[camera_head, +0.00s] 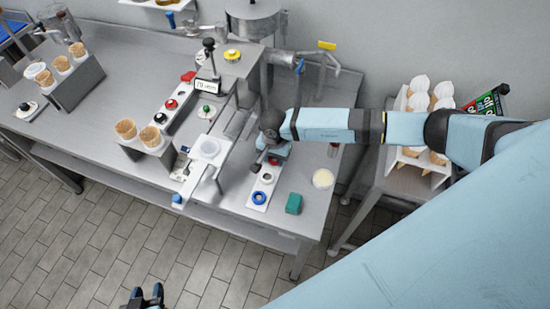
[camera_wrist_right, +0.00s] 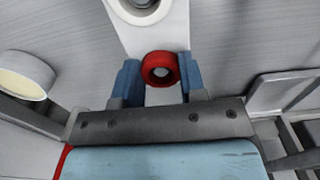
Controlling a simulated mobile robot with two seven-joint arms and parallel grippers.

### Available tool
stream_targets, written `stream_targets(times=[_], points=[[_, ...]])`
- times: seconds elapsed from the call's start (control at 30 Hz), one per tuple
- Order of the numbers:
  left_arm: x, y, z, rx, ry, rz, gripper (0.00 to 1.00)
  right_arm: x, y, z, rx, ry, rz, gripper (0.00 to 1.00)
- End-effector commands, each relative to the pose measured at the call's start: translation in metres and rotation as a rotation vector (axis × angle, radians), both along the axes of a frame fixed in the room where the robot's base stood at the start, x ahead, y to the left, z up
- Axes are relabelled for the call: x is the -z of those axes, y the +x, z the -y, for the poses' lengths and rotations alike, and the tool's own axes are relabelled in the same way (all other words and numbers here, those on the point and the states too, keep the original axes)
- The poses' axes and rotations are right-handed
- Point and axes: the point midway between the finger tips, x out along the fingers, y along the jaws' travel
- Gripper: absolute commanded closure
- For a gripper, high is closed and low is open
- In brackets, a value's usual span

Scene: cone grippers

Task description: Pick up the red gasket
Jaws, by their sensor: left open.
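The red gasket (camera_wrist_right: 160,69) is a thick ring in the right wrist view, over a pale strip, with a grey peg-like middle. My right gripper (camera_wrist_right: 160,78) has its blue fingers snug against both sides of the gasket. In the head view the red gasket (camera_head: 273,161) shows just below my right gripper (camera_head: 270,156), which partly covers it. I cannot tell whether the gasket is lifted from the strip. My left gripper (camera_head: 145,297) is open and empty at the bottom edge of the head view, over the floor.
The white strip (camera_head: 250,205) also bears a white ring (camera_head: 267,178) and a blue ring (camera_head: 259,198). A green block (camera_head: 293,203) and a pale round dish (camera_head: 323,179) are to its right.

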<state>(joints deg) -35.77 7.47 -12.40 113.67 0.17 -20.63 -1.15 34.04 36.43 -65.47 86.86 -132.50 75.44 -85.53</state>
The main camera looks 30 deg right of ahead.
Motion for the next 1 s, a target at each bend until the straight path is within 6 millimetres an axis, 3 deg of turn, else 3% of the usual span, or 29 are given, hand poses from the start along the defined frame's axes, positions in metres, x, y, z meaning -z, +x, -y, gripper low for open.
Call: stream_targets(times=[0.03, 0.1, 0.47, 0.63, 0.77, 1.0], points=[[0.000, 0.000, 0.000, 0.000, 0.000, 0.000, 0.57, 0.000, 0.000, 0.000, 0.000, 0.000, 0.000, 0.74], [0.000, 0.000, 0.000, 0.000, 0.000, 0.000, 0.57, 0.000, 0.000, 0.000, 0.000, 0.000, 0.000, 0.85], [0.000, 0.000, 0.000, 0.000, 0.000, 0.000, 0.57, -0.001, 0.000, 0.000, 0.000, 0.000, 0.000, 0.85], [0.003, 0.000, 0.000, -0.001, -0.001, 0.000, 0.57, -0.012, 0.001, 0.000, 0.000, -0.001, 0.002, 0.85], [0.008, 0.000, 0.000, 0.000, -0.001, 0.000, 0.57, -0.033, 0.001, 0.000, -0.002, 0.000, 0.004, 0.85], [0.022, 0.002, 0.003, 0.004, -0.006, -0.001, 0.57, -0.104, 0.002, 0.000, -0.002, 0.000, 0.006, 0.85]])
